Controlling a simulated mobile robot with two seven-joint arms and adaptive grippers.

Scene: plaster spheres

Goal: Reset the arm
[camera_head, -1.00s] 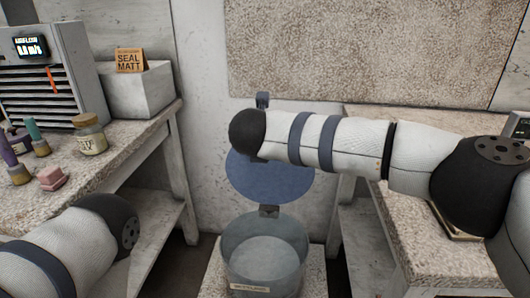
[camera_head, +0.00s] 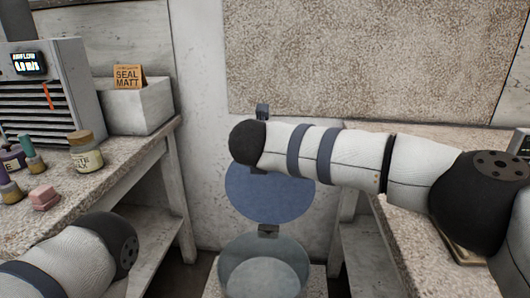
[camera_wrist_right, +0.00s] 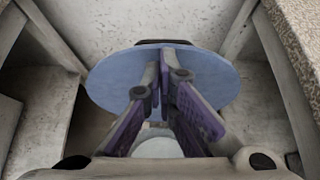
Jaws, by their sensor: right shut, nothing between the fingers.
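My right arm (camera_head: 345,160) reaches in from the right across the head view, with its dark end above the bin's raised lid. My right gripper (camera_wrist_right: 165,75) shows in the right wrist view; its purple-padded fingers are together at the tips with nothing between them, in front of the blue round lid. My left arm (camera_head: 75,255) is at the lower left of the head view; its gripper is outside the frame. The grey round bin (camera_head: 265,268) stands low in the middle, with its blue lid (camera_head: 268,195) standing open behind it.
A right bench (camera_head: 415,240) lies under my right arm.

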